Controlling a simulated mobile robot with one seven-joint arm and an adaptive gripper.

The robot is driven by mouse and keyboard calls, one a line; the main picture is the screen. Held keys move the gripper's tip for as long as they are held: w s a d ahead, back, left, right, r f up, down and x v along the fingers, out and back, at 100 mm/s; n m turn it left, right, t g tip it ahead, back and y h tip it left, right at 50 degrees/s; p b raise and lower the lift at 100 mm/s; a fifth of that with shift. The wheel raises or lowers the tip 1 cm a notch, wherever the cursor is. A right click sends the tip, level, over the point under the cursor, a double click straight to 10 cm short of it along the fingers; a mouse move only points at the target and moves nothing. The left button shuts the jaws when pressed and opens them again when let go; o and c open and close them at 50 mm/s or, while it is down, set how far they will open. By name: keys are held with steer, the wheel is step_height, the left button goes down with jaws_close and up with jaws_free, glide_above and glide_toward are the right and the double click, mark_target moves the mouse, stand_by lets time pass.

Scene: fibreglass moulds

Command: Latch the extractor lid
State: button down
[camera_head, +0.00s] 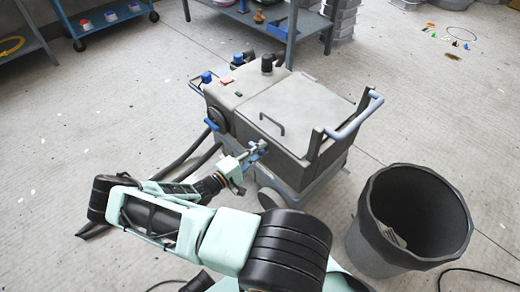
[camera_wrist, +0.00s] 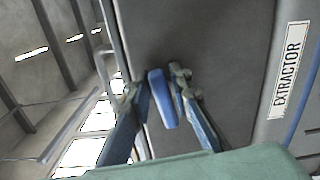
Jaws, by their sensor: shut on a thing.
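The grey extractor (camera_head: 232,95) stands on the floor, and its lid (camera_head: 300,110) with a dark handle lies flat on top. Its body (camera_wrist: 195,30) fills the middle of the wrist view, with an EXTRACTOR label (camera_wrist: 289,70) at the right. My gripper (camera_head: 258,147) is at the front side of the extractor, just below the lid's edge. In the wrist view my gripper (camera_wrist: 158,85) has its fingers on either side of a blue latch lever (camera_wrist: 160,100) and is shut on it. The latch's catch cannot be made out.
A dark open bin (camera_head: 364,225) stands on the floor to the right. Dark hoses (camera_head: 190,155) run from the extractor's left side. A blue push bar (camera_head: 358,118) sticks out at its right.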

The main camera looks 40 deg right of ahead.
steer(key=shift+w+a+f+m, duration=0.1)
steer(key=shift+w+f+m, duration=0.05)
steer(key=shift+m, duration=0.35)
stand_by(0.3)
steer(key=c, duration=1.9)
jaws_free()
steer(key=shift+c, duration=0.2)
steer(key=s+a, duration=0.1)
steer(key=a, duration=1.1)
